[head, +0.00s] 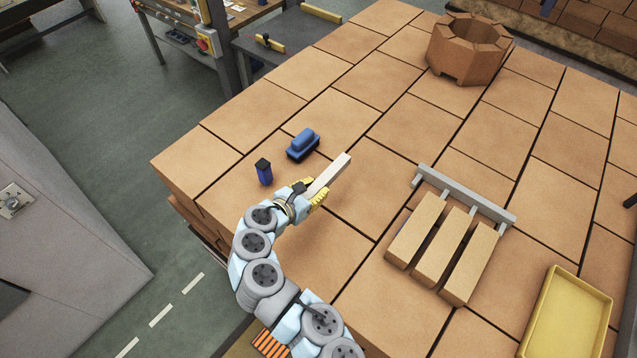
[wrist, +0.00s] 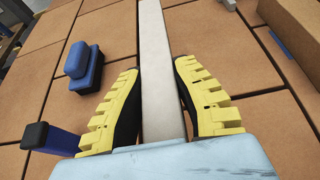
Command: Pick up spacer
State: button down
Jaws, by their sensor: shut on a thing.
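The spacer looks to be the long, pale, straight bar (head: 332,171) at the centre of the head view. My gripper (head: 311,190) has its yellow fingers on either side of the bar's near end and is shut on it. The bar points away from the gripper, up and to the right. In the wrist view the bar (wrist: 154,30) runs between the two ridged yellow fingers (wrist: 158,75) and out past the top edge. Its near end is hidden by my gripper. I cannot tell how far it is above the brick surface.
A blue handled block (head: 302,145) and an upright blue piece with a black top (head: 264,172) stand left of my gripper. Three bricks (head: 440,252) lie against a grey rail (head: 466,196) at right. A yellow tray (head: 557,320) and an octagonal brick ring (head: 455,62) stand farther off.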

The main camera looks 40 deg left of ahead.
jog(key=shift+s+d+r+b, duration=0.15)
jog(key=shift+s+d+r, duration=0.25)
jog(key=shift+s, duration=0.3)
jog(key=shift+s+d+r+b, duration=0.1)
jog(key=shift+s+d+r, duration=0.2)
jog(key=shift+s+d, duration=0.25)
jog(key=shift+s+d+r+b, duration=0.15)
jog(key=shift+s+d+r, duration=0.2)
jog(key=shift+s, duration=0.45)
